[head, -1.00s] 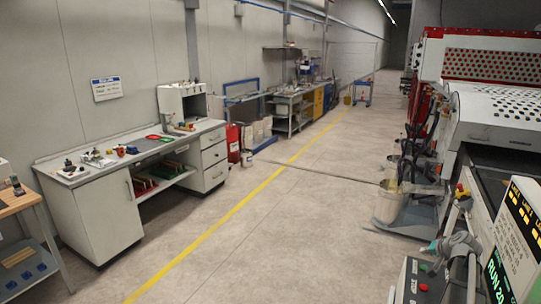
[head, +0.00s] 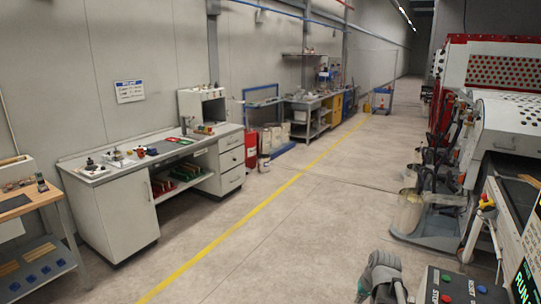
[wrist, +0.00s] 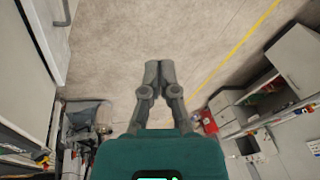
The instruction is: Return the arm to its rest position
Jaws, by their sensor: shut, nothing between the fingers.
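My gripper (wrist: 159,68) shows in the wrist view, its two dark grey fingers together at the tips with nothing between them. It hangs above bare concrete floor (wrist: 115,45) and touches nothing that I can see. The teal body (wrist: 160,157) of my gripper fills the lower middle of that view. In the head view, a grey part of my arm (head: 382,275) shows at the bottom edge, left of the control box. The rest of the arm is out of that view.
A control box (head: 455,287) with buttons and the roller coater (head: 510,125) stand on the right. A white bucket (head: 409,212) stands beside the machine. A workbench (head: 120,205) and a wooden-topped table (head: 35,200) line the left. The aisle with its yellow line (head: 250,212) is clear.

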